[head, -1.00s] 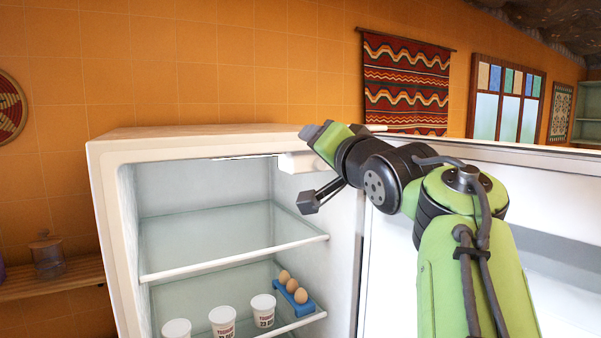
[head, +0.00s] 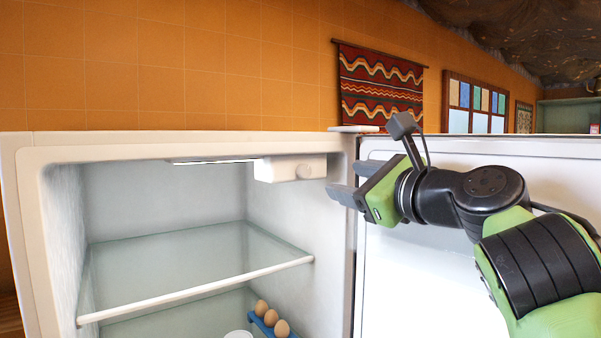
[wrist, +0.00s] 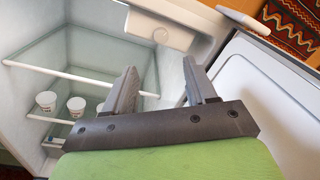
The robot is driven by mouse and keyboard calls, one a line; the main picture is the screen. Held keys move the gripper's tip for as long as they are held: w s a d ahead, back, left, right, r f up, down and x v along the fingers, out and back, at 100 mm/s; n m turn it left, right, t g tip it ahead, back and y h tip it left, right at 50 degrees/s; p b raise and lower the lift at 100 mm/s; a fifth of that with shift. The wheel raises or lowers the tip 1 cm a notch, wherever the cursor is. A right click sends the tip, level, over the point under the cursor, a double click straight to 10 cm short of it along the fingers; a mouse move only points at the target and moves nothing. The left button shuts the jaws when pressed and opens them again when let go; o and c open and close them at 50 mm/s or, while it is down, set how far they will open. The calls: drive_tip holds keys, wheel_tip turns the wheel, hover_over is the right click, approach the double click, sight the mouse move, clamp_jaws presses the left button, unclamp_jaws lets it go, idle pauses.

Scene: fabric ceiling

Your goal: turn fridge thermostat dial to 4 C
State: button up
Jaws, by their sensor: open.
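The thermostat dial (head: 303,172) is a small pale round knob on the front of a white housing (head: 268,170) under the fridge ceiling. Its markings are too small to read. The dial also shows in the wrist view (wrist: 160,35), beyond my fingertips. My gripper (head: 335,182) is open and empty, just right of the housing and slightly lower in the head view, with its fingers pointing left. In the wrist view my gripper (wrist: 160,68) has its two grey fingers spread apart, with the dial between their directions and apart from them.
The fridge door (head: 440,250) stands open on the right, behind my arm. A glass shelf (head: 190,262) spans the compartment below the dial. Brown eggs (head: 270,317) in a blue holder and white cups (wrist: 76,106) stand lower down. The upper compartment is clear.

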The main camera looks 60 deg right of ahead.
sight(306, 172)
drive_tip(key=p+x, duration=0.2)
drive_tip(key=x, duration=1)
drive_tip(key=shift+r+p, duration=0.15)
drive_tip(key=shift+p, duration=0.2)
drive_tip(key=shift+w+d, duration=0.25)
drive_tip(key=shift+w, duration=0.05)
drive_tip(key=shift+s+a, duration=0.15)
drive_tip(key=shift+c, duration=1.4)
clamp_jaws()
